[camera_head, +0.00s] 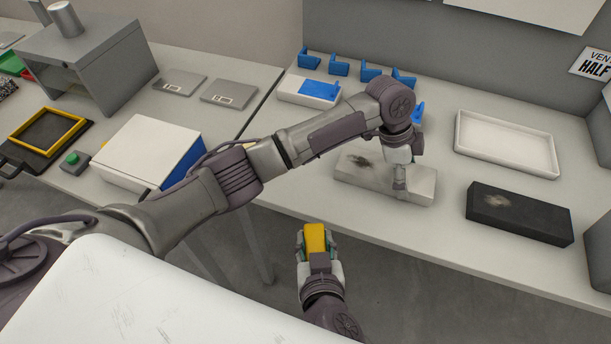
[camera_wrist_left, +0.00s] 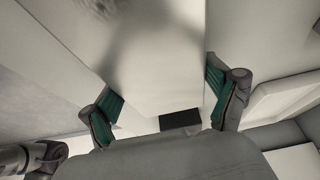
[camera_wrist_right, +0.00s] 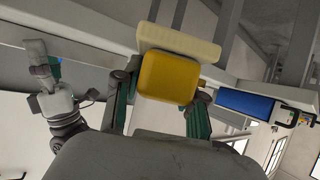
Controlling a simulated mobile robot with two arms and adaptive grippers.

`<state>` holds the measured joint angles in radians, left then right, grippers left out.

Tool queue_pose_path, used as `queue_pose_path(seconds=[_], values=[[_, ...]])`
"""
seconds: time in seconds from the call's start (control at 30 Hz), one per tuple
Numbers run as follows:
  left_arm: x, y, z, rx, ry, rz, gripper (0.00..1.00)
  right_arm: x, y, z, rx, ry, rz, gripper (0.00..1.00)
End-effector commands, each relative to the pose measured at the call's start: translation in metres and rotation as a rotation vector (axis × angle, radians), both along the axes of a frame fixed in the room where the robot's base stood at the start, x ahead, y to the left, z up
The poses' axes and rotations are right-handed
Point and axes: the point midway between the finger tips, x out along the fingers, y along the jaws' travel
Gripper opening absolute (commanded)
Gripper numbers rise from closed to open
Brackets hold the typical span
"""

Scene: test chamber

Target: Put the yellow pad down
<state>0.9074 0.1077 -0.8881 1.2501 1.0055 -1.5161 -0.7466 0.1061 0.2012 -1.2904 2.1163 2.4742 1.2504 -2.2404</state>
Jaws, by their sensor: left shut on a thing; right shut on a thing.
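The yellow pad (camera_head: 315,239) is held by my right gripper (camera_head: 316,243), in front of the table's near edge in the head view. In the right wrist view the yellow pad (camera_wrist_right: 168,78) sits between the two green-lined fingers. My left gripper (camera_head: 400,185) is shut on the right part of a pale block (camera_head: 375,184) with a dark smudge on top, which appears to rest on the table. In the left wrist view the pale block (camera_wrist_left: 160,65) is between the fingers.
A black block (camera_head: 519,214) with a light smudge lies to the right of the pale block, and a white tray (camera_head: 506,144) behind. Several blue brackets (camera_head: 339,66) stand at the back. The table (camera_head: 440,245) is clear along its front. My left arm crosses the view.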

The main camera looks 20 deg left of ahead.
Motion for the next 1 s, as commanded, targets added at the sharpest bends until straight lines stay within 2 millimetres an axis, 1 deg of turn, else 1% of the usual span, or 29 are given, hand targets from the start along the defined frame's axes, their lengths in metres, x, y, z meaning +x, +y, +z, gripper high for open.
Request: queue_pose_path(seconds=[0.03, 0.13, 0.23, 0.33, 0.6, 0.7, 0.8, 0.93, 1.0], values=[[0.0, 0.0, 0.0, 0.0, 0.0, 0.0, 0.71, -0.002, 0.006, 0.006, 0.001, -0.004, -0.009, 0.0], [0.0, 0.0, 0.0, 0.0, 0.0, 0.0, 0.71, -0.005, 0.01, 0.012, 0.001, -0.002, -0.026, 0.0], [0.0, 0.0, 0.0, 0.0, 0.0, 0.0, 0.71, 0.001, 0.014, 0.013, -0.001, 0.0, -0.035, 0.0], [0.0, 0.0, 0.0, 0.0, 0.0, 0.0, 0.71, 0.019, 0.022, 0.014, 0.0, -0.001, -0.037, 0.0], [0.0, 0.0, 0.0, 0.0, -0.001, 0.0, 0.71, 0.086, 0.049, 0.014, -0.001, -0.001, -0.037, 0.0], [0.0, 0.0, 0.0, 0.0, 0.0, 0.0, 0.71, 0.105, 0.057, 0.014, -0.001, 0.001, -0.036, 0.0], [0.0, 0.0, 0.0, 0.0, 0.0, 0.0, 0.71, 0.117, 0.062, 0.013, 0.0, 0.002, -0.034, 0.0], [0.0, 0.0, 0.0, 0.0, 0.0, 0.0, 0.71, 0.125, 0.065, 0.013, -0.001, 0.002, -0.034, 0.0], [0.0, 0.0, 0.0, 0.0, 0.0, 0.0, 0.71, 0.133, 0.069, 0.014, 0.0, 0.001, -0.034, 0.0]])
